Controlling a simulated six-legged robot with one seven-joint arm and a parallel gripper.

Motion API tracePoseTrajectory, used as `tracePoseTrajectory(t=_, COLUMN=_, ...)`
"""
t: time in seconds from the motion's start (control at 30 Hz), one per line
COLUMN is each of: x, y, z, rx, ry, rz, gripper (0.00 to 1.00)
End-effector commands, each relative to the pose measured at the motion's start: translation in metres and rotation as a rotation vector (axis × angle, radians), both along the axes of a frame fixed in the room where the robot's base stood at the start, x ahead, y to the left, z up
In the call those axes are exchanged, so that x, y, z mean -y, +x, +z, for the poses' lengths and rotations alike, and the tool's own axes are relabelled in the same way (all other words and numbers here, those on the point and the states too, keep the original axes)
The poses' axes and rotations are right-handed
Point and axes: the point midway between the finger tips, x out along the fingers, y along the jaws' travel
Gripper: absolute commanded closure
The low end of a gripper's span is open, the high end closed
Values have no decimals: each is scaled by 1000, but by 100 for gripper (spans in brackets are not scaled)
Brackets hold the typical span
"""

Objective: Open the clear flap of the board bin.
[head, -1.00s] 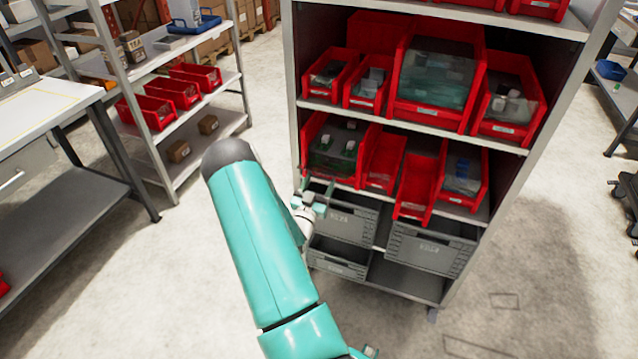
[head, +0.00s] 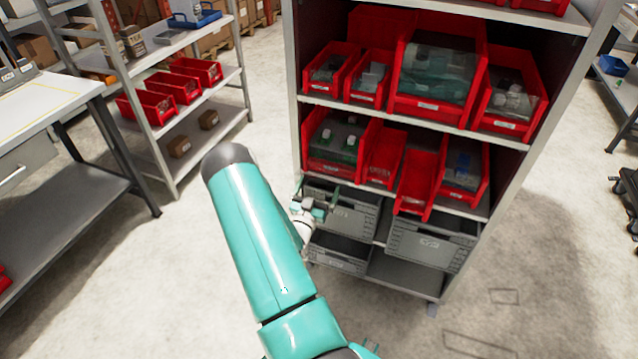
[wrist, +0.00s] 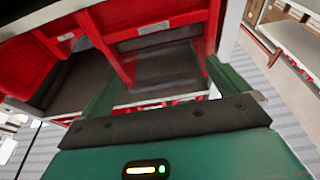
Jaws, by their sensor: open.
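The lower-left red bin (head: 318,165) on the shelf has a clear flap (head: 338,139) over green and white items that look like boards. I cannot read its label. The flap looks closed. My gripper (head: 316,190) is open and empty, just below and in front of this bin, with its fingers pointing up toward the shelf edge. In the wrist view the two green fingers (wrist: 163,85) stand apart below a red bin front with a white label (wrist: 153,28). Whether a finger touches the bin cannot be told.
Other red bins stand beside and above, including a large one with a clear front (head: 437,75). Grey crates (head: 432,245) sit on the shelves below, close behind my gripper. A side rack (head: 180,95) and a workbench (head: 50,110) stand left. The floor between is clear.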

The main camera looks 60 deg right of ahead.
Motion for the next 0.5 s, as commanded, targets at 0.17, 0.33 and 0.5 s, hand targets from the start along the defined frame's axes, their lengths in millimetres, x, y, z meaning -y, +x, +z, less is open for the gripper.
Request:
tracePoseTrajectory(t=0.17, x=-5, y=-1, z=-10, rx=-1, ry=0, rz=1, gripper=0)
tracePoseTrajectory(t=0.33, x=-10, y=-2, z=-20, rx=-1, ry=-1, rz=0, gripper=0)
tracePoseTrajectory(t=0.5, x=-15, y=-2, z=-30, rx=0, ry=1, rz=1, gripper=0)
